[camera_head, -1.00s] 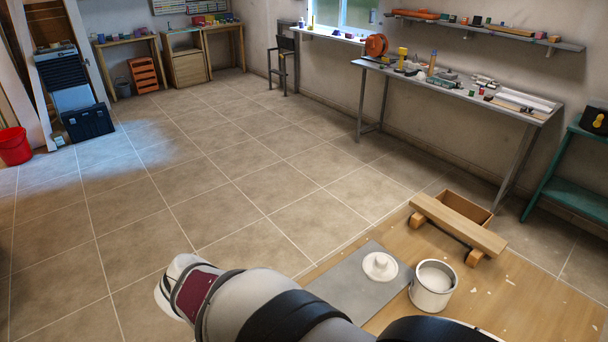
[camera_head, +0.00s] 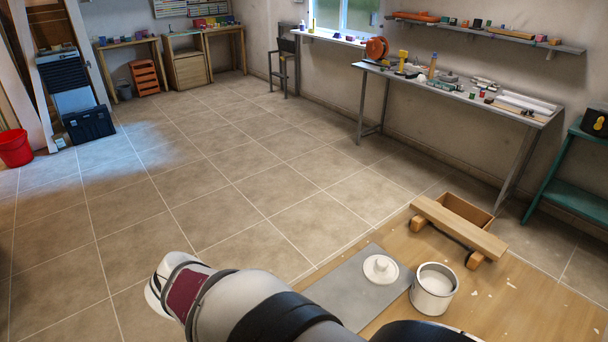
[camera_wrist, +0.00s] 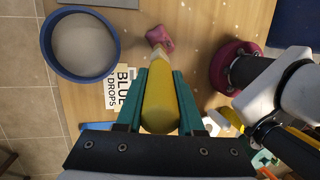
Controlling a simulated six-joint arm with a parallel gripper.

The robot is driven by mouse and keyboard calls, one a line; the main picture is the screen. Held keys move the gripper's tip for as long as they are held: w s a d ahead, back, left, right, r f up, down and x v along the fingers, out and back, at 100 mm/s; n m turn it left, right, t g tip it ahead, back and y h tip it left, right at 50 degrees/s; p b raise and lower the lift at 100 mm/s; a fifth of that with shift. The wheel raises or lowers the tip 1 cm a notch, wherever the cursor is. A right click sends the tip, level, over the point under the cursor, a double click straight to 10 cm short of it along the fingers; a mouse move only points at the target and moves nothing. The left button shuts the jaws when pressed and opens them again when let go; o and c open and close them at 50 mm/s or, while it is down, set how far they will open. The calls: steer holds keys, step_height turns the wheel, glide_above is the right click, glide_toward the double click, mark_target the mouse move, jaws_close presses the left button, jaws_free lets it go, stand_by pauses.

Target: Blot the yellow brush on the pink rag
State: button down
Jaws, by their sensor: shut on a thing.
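My gripper (camera_wrist: 160,94) has teal fingers in the wrist view. It is shut on the yellow brush (camera_wrist: 160,103), whose thick yellow body points away from the camera, above the wooden board. A small pink piece (camera_wrist: 158,36) with a beige part beside it shows just beyond the brush's far end. I cannot tell whether this is the rag or whether the brush touches it. The head view shows neither gripper, brush nor pink rag.
A blue-rimmed tub (camera_wrist: 112,66) with pale contents and cards lettered "BLUE DROPS" (camera_wrist: 122,86) are left of the brush. The head view shows a white tin (camera_head: 432,300), a white lid (camera_head: 381,269) on a grey sheet (camera_head: 340,290), and a wooden stand (camera_head: 460,228).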

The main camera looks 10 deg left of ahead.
steer(key=shift+f, duration=0.45)
stand_by(0.5)
stand_by(0.5)
steer(key=shift+r, duration=4.05)
